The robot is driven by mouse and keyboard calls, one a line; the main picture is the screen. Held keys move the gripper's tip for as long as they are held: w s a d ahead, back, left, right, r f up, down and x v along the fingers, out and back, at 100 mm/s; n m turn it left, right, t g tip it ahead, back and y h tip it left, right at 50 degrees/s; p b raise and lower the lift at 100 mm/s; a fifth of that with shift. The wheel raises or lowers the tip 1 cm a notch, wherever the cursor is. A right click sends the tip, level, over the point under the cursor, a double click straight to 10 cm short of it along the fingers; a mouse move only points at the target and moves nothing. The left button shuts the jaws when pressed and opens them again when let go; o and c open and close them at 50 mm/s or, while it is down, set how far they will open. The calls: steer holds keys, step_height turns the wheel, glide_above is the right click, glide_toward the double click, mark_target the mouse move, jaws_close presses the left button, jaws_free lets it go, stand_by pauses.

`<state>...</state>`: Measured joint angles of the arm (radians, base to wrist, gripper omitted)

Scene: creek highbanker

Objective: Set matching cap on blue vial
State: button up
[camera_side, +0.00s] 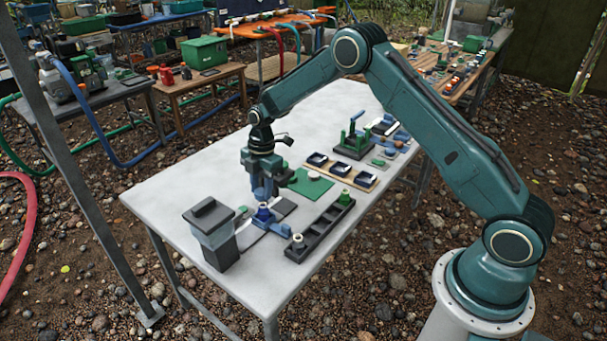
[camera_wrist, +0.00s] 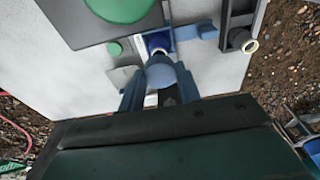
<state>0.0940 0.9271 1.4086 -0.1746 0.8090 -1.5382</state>
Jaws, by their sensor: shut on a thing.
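My gripper (camera_side: 262,190) is in the left part of the white table in the side view, pointing down. In the wrist view its two blue fingers (camera_wrist: 161,92) are shut on a rounded blue cap (camera_wrist: 163,74). The blue vial (camera_side: 264,214) stands upright just below my gripper in the side view. In the wrist view the vial (camera_wrist: 158,44) shows its pale open mouth, just ahead of the held cap. The cap appears apart from the vial; the exact height gap is hard to tell. My fingers hide most of the cap in the side view.
A dark long rack (camera_side: 318,232) holds a green-topped vial (camera_side: 345,196) and a pale-topped vial (camera_side: 298,239). A dark-lidded box (camera_side: 212,240) stands at the left. A green mat (camera_side: 300,184) lies behind the rack. A wooden tray (camera_side: 352,178) with dark cups sits farther right.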

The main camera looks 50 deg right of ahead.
steer(key=shift+f, duration=2.05)
stand_by(1.8)
steer(key=o, duration=1)
steer(key=shift+r, duration=0.15)
steer(key=shift+r, duration=3.6)
